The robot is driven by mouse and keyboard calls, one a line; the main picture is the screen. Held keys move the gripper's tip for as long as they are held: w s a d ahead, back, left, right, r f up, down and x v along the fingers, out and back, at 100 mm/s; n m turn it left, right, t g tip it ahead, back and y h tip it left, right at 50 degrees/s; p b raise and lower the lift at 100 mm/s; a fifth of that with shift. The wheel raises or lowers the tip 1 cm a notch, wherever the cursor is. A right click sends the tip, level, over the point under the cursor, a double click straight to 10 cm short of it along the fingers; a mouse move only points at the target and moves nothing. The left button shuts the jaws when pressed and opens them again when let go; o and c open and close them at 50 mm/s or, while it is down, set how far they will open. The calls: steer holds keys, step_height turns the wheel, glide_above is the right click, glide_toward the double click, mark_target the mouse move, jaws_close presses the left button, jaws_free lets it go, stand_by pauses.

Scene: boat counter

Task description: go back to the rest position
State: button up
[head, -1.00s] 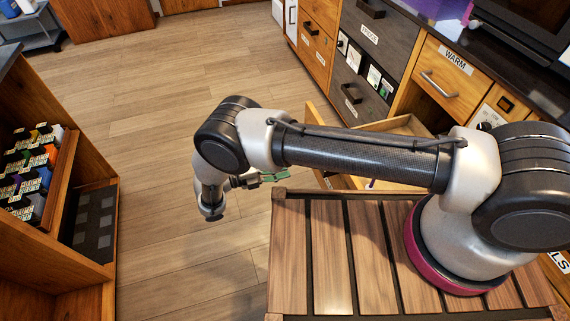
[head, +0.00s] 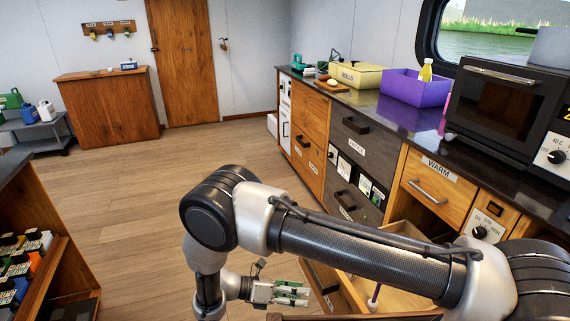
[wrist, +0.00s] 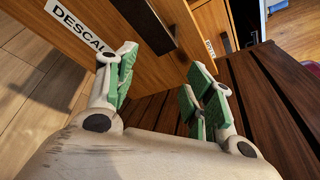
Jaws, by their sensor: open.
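My gripper (head: 287,293) is low in the middle of the head view, at the end of my bent arm, its fingers pointing right. Its green-padded fingers are spread apart in the wrist view (wrist: 160,82), with nothing between them. In the wrist view a wooden drawer front (wrist: 180,30) with a dark handle and a label reading "DESCAL", partly hidden by a finger, lies just beyond the fingertips. I cannot tell whether they touch it.
An open drawer (head: 405,300) juts out behind my arm, with a thin white and purple item (head: 374,297) in it. The counter (head: 345,97) holds a purple bin (head: 412,88), a yellow box (head: 355,75) and an oven (head: 497,102). Clear floor (head: 150,200) lies left.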

steer(key=w+d+r+m+g+y, duration=0.1)
steer(key=d+r+m+g+y, duration=0.2)
steer(key=r+m, duration=0.45)
steer(key=d+r+m+y, duration=0.3)
steer(key=d+r+m, duration=0.15)
steer(key=r, duration=0.65)
steer(key=w+d+r+m+g+y, duration=0.15)
steer(key=d+r+m+y, duration=0.3)
steer(key=r, duration=0.55)
steer(key=s+d+r+m+t+y, duration=0.2)
steer(key=s+d+r+m+t, duration=0.2)
steer(key=d+r, duration=0.5)
steer(key=s+d+r+m+t+y, duration=0.2)
steer(key=s+d+r+m+t, duration=0.1)
steer(key=s+d+r+m, duration=0.4)
steer(key=s+d+r, duration=0.1)
steer(key=d+r, duration=0.2)
steer(key=d, duration=0.2)
steer(key=shift+s+t, duration=0.2)
steer(key=shift+t, duration=0.15)
